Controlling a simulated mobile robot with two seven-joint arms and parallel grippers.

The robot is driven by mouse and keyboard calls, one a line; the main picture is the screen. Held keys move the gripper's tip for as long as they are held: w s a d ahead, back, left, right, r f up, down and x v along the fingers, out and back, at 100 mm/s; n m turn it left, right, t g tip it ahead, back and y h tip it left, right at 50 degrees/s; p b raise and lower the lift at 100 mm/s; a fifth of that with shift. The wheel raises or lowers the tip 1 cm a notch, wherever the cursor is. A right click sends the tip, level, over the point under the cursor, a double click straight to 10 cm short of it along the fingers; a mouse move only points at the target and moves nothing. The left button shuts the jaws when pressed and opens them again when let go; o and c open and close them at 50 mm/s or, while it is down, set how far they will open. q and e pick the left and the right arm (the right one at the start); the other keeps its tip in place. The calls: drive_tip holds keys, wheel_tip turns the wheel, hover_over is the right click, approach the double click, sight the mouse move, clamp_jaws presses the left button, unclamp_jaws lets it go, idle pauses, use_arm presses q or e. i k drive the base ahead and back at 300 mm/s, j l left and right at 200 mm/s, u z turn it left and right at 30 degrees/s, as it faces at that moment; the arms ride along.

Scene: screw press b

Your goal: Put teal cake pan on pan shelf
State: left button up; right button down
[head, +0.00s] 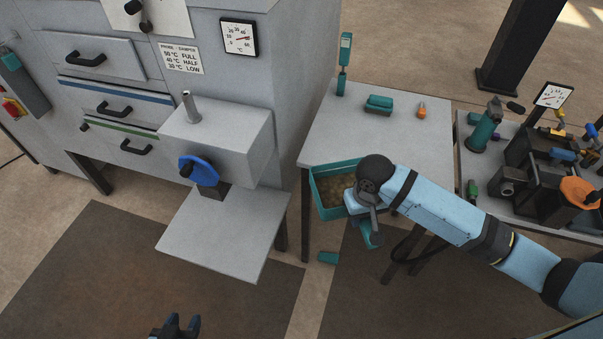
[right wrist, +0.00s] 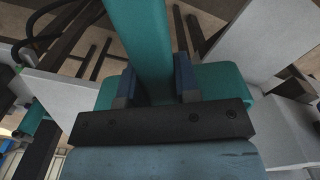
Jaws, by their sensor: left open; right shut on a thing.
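The teal cake pan (head: 318,190) is a rectangular open pan with brown, lumpy contents, at the front left corner of the right-hand grey table. My right wrist and gripper (head: 362,208) cover its right side in the head view. In the right wrist view, my right gripper (right wrist: 155,88) is shut on a teal strip of the pan (right wrist: 145,40). Whether the pan touches the table is unclear. A bare flat grey plate (head: 222,235), possibly the pan shelf, juts out below the blue-knobbed press box. My left gripper (head: 178,326) is open and empty at the bottom edge, over the floor.
The grey table (head: 340,125) holds a teal upright tool (head: 344,65), a teal block (head: 379,104) and an orange-capped item (head: 421,110). A grey cabinet with drawers (head: 115,105) stands left. A teal piece (head: 328,257) shows below the table edge. A cluttered bench (head: 470,165) stands right.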

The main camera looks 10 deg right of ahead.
sight(221, 232)
drive_tip(key=j+z, duration=0.1)
drive_tip(key=j, duration=0.4)
drive_tip(key=j+z, duration=0.1)
drive_tip(key=j, duration=0.45)
drive_tip(key=k+j+z, duration=0.1)
drive_tip(key=j, duration=0.4)
drive_tip(key=k+j+z, duration=0.1)
drive_tip(key=j, duration=0.4)
drive_tip(key=k+j+z, duration=0.1)
drive_tip(key=j, duration=0.45)
drive_tip(key=i+j, duration=0.45)
drive_tip(key=i+l, duration=0.6)
drive_tip(key=l, duration=0.15)
